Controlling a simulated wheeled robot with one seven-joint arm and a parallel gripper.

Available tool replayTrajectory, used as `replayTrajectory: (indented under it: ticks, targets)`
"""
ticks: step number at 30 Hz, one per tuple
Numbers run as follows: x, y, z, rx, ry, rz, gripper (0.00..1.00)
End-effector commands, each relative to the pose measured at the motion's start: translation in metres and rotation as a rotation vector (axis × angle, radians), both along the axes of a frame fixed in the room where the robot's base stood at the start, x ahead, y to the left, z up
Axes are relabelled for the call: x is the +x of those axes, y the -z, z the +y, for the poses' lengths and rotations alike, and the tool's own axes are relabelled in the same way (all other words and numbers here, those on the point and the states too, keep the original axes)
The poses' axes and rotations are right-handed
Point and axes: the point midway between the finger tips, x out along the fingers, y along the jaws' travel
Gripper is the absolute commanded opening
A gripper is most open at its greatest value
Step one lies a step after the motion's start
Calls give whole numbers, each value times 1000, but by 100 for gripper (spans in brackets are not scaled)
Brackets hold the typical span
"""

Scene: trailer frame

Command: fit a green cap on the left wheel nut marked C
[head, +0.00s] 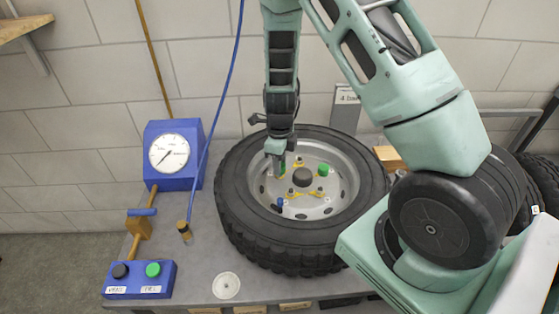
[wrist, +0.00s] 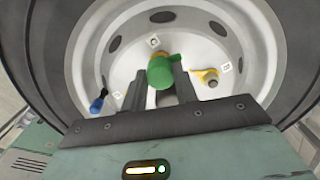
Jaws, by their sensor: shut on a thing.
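The wheel (head: 232,207) lies flat on the grey bench, its pale rim facing up. My gripper (head: 277,158) points down over the rim's upper left part. It is shut on a green cap (wrist: 160,73), which shows between the fingers in the wrist view (wrist: 158,90). The cap covers what is behind it, so I cannot tell whether it sits on a nut. Another green cap (head: 323,170) is at the rim's right. A blue cap (head: 280,203) is at the lower left. Bare nuts have yellow pointers (wrist: 205,75).
A blue gauge box (head: 173,178) stands left of the wheel, with a blue hose (head: 222,85) hanging beside it. A blue button box (head: 140,280) is at the front left. A sign (head: 346,108) stands behind the wheel.

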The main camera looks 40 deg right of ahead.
Motion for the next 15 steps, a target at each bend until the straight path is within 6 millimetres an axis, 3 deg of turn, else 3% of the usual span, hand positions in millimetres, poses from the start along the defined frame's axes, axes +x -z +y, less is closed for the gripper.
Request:
replayTrajectory:
  ticks: [15]
  targets:
    - [0, 15, 0, 0, 1, -1, 8]
